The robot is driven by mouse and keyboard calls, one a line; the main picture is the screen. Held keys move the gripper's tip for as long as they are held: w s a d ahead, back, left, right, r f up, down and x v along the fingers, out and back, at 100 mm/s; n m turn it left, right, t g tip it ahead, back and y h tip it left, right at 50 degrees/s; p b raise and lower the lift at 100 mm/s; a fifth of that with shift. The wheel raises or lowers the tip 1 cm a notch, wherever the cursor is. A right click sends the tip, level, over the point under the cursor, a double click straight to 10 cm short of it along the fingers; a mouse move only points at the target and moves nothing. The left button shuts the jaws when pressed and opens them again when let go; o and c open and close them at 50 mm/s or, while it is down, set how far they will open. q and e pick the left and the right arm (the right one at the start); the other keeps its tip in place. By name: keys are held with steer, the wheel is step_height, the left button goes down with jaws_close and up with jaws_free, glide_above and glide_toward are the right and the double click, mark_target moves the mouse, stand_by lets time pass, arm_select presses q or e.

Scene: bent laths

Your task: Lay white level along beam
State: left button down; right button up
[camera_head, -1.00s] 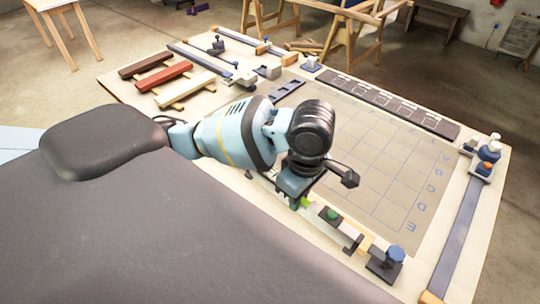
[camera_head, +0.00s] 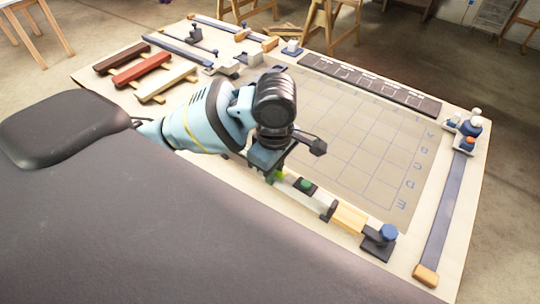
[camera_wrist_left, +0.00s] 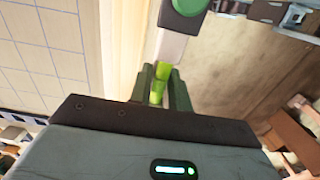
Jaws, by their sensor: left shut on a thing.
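The white level (camera_head: 291,181) is a slim pale bar with a dark mount, a green round vial and a dark far end. My left gripper (camera_head: 275,176) is shut on its near end, at the front edge of the board. The left wrist view shows the bright green fingertips (camera_wrist_left: 160,82) closed at the pale bar (camera_wrist_left: 171,46). Whether the level touches the board is unclear. I cannot tell which piece is the beam; a yellow wooden block (camera_head: 348,217) lies just beyond the level's end. My right gripper is out of view.
A blue-knobbed clamp (camera_head: 380,240) stands at the front right corner and a long grey bar (camera_head: 446,210) runs along the right edge. Dark, red (camera_head: 141,69) and cream (camera_head: 166,83) laths lie at left. The gridded mat (camera_head: 360,135) is mostly clear.

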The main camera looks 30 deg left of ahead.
arm_select(q)
steer(key=w+a, duration=0.1)
steer(key=w, duration=0.1)
steer(key=w+a, duration=0.3)
steer(key=w, duration=0.1)
steer(key=shift+a+f, duration=0.25)
steer(key=shift+a, duration=0.1)
steer(key=shift+f, duration=1.8)
steer(key=shift+f, duration=0.45)
steer(key=c, duration=1.3)
jaws_free()
step_height(320, 180, up, 13)
